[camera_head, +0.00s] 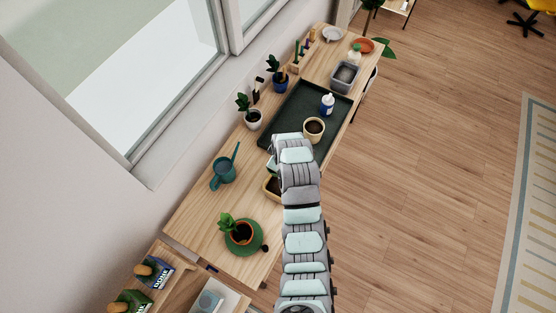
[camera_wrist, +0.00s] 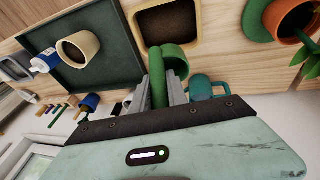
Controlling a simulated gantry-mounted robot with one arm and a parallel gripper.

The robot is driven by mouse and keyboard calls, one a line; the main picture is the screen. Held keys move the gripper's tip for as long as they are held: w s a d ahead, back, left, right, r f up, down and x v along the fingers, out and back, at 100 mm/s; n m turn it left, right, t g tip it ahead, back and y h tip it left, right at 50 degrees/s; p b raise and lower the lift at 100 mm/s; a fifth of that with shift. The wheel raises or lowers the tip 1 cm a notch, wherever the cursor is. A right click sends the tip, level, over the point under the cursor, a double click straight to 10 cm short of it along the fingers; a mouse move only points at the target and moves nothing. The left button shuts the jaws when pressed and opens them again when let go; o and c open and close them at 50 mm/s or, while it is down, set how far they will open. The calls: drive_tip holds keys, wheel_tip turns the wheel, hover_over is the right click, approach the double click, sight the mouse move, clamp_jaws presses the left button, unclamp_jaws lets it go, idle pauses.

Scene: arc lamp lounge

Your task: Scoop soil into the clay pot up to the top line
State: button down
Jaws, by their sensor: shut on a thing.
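My gripper (camera_wrist: 163,88) is shut on the handle of a green scoop (camera_wrist: 172,57). The scoop's head lies beside the near edge of the soil bin (camera_wrist: 138,22) in the wrist view; I cannot tell whether it holds soil. The bin has a light rim and dark soil inside. In the head view the bin (camera_head: 269,189) is partly hidden by my arm. A cream pot (camera_head: 314,137) with dark soil in it stands on the dark tray, and also shows in the wrist view (camera_wrist: 88,40). Its top line cannot be made out.
The dark tray (camera_head: 302,98) also holds a blue-and-white bottle (camera_head: 327,104). A teal watering can (camera_head: 223,171) and a plant in a terracotta pot (camera_head: 241,233) stand toward the bench's near end. Several potted plants line the window side. A grey container (camera_head: 345,77) stands at the far end.

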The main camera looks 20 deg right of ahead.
drive_tip(key=shift+d+r+t+y+b, duration=0.15)
drive_tip(key=shift+t+y+b, duration=0.15)
drive_tip(key=shift+y, duration=0.4)
drive_tip(key=shift+r, duration=0.1)
drive_tip(key=shift+a, duration=0.2)
drive_tip(key=shift+r, duration=2.05)
drive_tip(key=shift+d+f, duration=0.1)
drive_tip(key=shift+f, duration=0.05)
